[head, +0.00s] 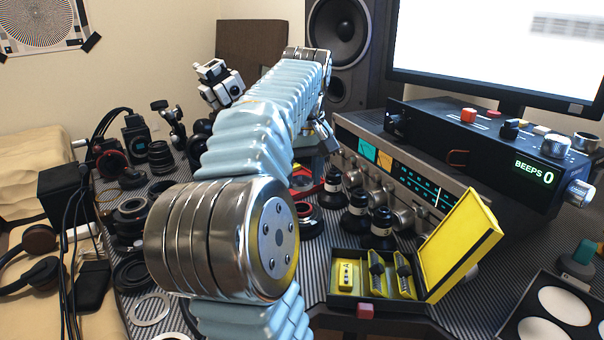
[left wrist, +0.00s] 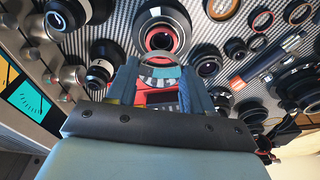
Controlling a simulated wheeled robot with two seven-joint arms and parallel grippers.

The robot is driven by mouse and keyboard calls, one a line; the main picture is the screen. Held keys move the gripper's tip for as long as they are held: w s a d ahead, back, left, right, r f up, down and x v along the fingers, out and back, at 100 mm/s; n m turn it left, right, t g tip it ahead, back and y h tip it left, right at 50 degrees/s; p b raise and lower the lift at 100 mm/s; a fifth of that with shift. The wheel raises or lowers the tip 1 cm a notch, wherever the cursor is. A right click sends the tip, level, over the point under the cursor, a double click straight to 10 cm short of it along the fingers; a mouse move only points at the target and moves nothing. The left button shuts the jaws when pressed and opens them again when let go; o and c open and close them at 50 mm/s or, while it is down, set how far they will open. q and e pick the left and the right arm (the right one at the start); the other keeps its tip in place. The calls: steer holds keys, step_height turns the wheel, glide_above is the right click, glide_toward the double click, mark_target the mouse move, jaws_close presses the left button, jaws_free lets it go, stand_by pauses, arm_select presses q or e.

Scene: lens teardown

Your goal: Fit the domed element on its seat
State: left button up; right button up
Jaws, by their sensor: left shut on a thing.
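My left arm crosses the middle of the head view, and its gripper (head: 322,150) is partly hidden behind it. In the left wrist view the gripper (left wrist: 160,82) is shut on a clear, round-edged piece, which looks like the domed element (left wrist: 158,59). It is held between the two blue-grey fingers. Just beyond it is a round barrel with a red inner ring (left wrist: 162,28), which may be the seat. The piece overlaps its near edge in the picture; I cannot tell whether they touch. A red part (head: 302,181) shows beside my arm in the head view. My right gripper is not in view.
Dark bottle-like pieces (head: 357,213) stand right of my arm, before a silver-knobbed unit. An open yellow case (head: 462,240) is at the front. Several lens parts (head: 130,215) crowd the left. A black box reading BEEPS 0 (head: 480,135) stands at the right.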

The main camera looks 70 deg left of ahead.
arm_select(q)
step_height(320, 180, down, 3)
steer(key=shift+r+b, duration=0.1)
steer(key=shift+b, duration=1.05)
steer(key=shift+f+b, duration=0.65)
steer(key=shift+f, duration=0.3)
steer(key=shift+d+f, duration=0.1)
steer(key=shift+f, duration=0.2)
steer(key=shift+r, duration=0.25)
steer(key=shift+f+p, duration=0.15)
steer(key=shift+p, duration=0.35)
stand_by(0.3)
steer(key=o, duration=1.1)
steer(key=shift+o, duration=0.4)
